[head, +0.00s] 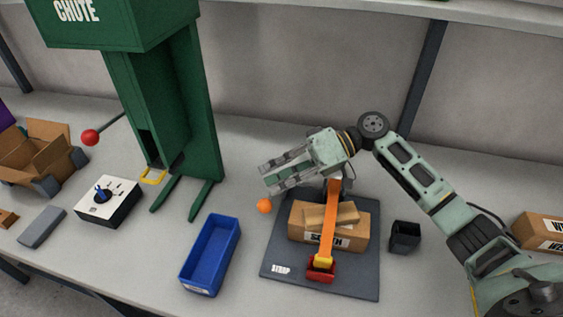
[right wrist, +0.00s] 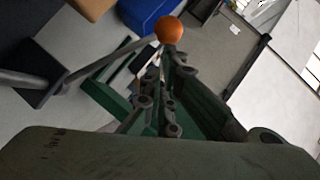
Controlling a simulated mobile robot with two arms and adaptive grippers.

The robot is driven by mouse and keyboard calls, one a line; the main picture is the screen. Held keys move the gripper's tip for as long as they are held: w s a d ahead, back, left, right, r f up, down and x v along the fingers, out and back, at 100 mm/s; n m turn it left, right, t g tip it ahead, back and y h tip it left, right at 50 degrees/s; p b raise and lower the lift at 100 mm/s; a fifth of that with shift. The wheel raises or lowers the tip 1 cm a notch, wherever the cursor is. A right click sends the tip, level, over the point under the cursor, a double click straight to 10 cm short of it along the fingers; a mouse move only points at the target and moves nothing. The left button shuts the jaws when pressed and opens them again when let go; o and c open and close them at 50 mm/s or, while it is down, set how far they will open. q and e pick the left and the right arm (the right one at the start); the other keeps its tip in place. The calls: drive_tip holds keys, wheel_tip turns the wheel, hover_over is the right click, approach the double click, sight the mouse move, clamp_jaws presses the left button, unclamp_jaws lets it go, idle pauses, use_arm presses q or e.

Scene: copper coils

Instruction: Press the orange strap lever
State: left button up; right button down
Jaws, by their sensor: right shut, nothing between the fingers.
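The strap lever's orange ball knob (head: 264,206) shows just below the fingertips of my right gripper (head: 265,176) in the head view. In the right wrist view the orange knob (right wrist: 169,29) is just beyond my right fingertips (right wrist: 170,58), on a grey rod running left to a dark base. My right gripper is shut and empty; I cannot tell whether it touches the knob. An orange strap (head: 328,228) runs over a cardboard box (head: 359,232) to a red buckle (head: 321,268). Part of the lever is hidden behind my gripper. My left gripper is out of view.
The box sits on a dark mat (head: 358,284) marked STRAP. A blue bin (head: 209,253) stands left of it, a small black bin (head: 405,237) right. A green chute (head: 188,110) and a box with a dial (head: 110,201) are further left.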

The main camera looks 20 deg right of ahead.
idle(0.3)
drive_tip(key=shift+s+a+f+n+t+h+b, duration=0.4)
drive_tip(key=shift+s+f+n+h, duration=0.15)
drive_tip(key=shift+f, duration=0.15)
drive_tip(key=shift+s+a+f+n+t+h+b, duration=0.3)
drive_tip(key=shift+s+f+n+t+h, duration=0.2)
drive_tip(key=shift+f, duration=0.2)
drive_tip(key=v, duration=1.2)
drive_tip(key=shift+w, duration=0.2)
drive_tip(key=shift+d+f, duration=0.1)
